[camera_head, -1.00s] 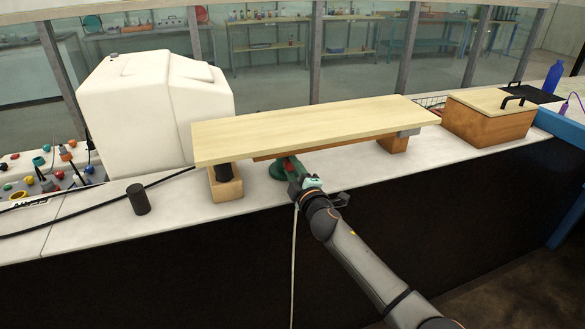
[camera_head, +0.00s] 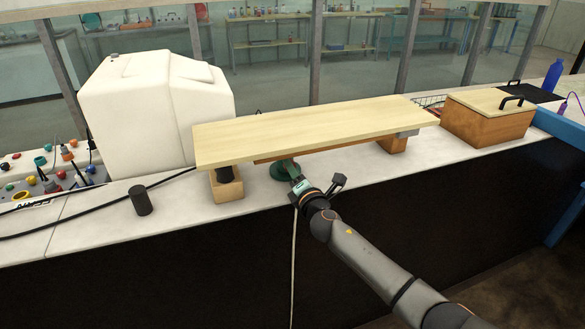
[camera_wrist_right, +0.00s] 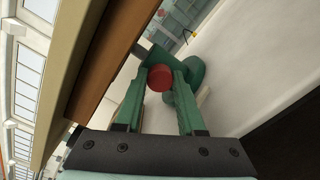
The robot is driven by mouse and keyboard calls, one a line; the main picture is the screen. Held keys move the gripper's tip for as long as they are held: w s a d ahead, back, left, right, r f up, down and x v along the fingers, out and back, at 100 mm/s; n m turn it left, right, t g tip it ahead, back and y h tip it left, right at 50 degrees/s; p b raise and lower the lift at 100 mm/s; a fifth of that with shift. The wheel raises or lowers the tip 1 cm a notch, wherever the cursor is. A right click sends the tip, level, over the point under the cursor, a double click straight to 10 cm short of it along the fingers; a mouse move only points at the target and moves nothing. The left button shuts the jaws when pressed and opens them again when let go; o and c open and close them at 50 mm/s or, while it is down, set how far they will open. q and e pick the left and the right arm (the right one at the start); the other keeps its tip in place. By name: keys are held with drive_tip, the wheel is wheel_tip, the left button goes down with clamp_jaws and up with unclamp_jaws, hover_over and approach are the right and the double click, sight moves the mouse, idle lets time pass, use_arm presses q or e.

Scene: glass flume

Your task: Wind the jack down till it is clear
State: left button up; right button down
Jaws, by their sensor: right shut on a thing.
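The jack (camera_head: 281,170) is green and stands on the pale bench under the pale wooden board (camera_head: 320,128). Its top is hidden by the board, so I cannot tell whether they touch. In the right wrist view the jack (camera_wrist_right: 193,75) shows a round red knob (camera_wrist_right: 160,78) facing me. My right gripper (camera_head: 296,181) reaches in from the front. In its wrist view its two green fingers (camera_wrist_right: 160,92) are shut on the red knob, one on each side. My left gripper is in neither view.
A wooden block (camera_head: 227,190) with a black post (camera_head: 224,173) stands under the board's left end. Another block (camera_head: 393,145) is under the right end. A loose black cylinder (camera_head: 140,200), a white tank (camera_head: 155,110) and a lidded wooden box (camera_head: 488,120) stand nearby.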

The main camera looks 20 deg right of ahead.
drive_tip(key=shift+n, duration=0.6)
drive_tip(key=c, duration=0.5)
unclamp_jaws()
drive_tip(key=s+p, duration=0.1)
drive_tip(key=s, duration=1.1)
drive_tip(key=shift+s+d, duration=0.25)
